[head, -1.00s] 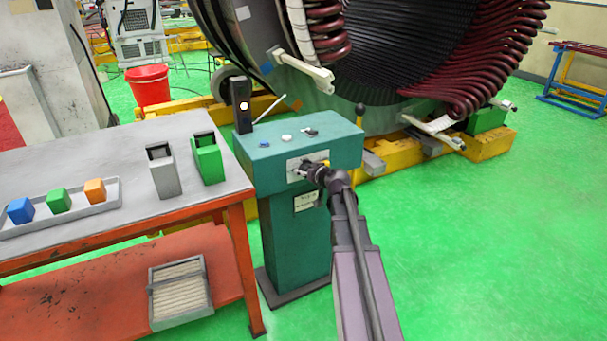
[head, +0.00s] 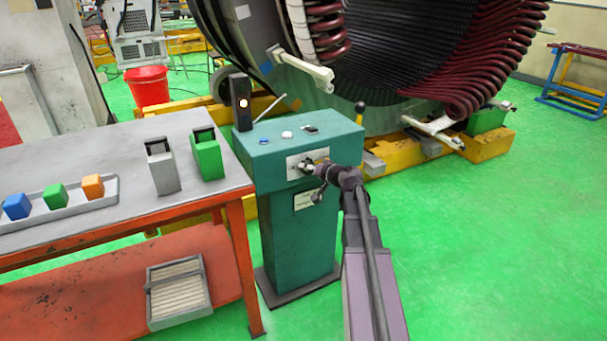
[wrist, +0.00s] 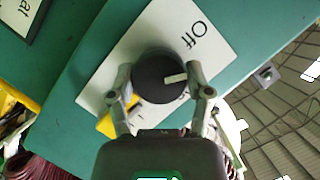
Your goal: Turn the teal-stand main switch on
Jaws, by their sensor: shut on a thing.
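The teal stand (head: 292,240) stands right of the table. Its main switch is a round black knob (wrist: 155,78) with a pale pointer mark (wrist: 176,78), set on a white plate (wrist: 107,92) on the stand's side; the plate also shows in the head view (head: 294,168). The mark points right in the wrist view, below the word "Off" (wrist: 195,35). Other lettering on the plate is partly hidden by the knob and my right finger. My gripper (wrist: 160,86) is shut on the knob, one finger on each side. In the head view my gripper (head: 316,172) reaches the plate from the right.
The stand's top carries several small controls and a black box with a lit lamp (head: 241,102). A black-knobbed lever (head: 360,107) rises behind its right side. The table (head: 120,150) at left holds a tray of coloured blocks and two containers. Green floor is free at right.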

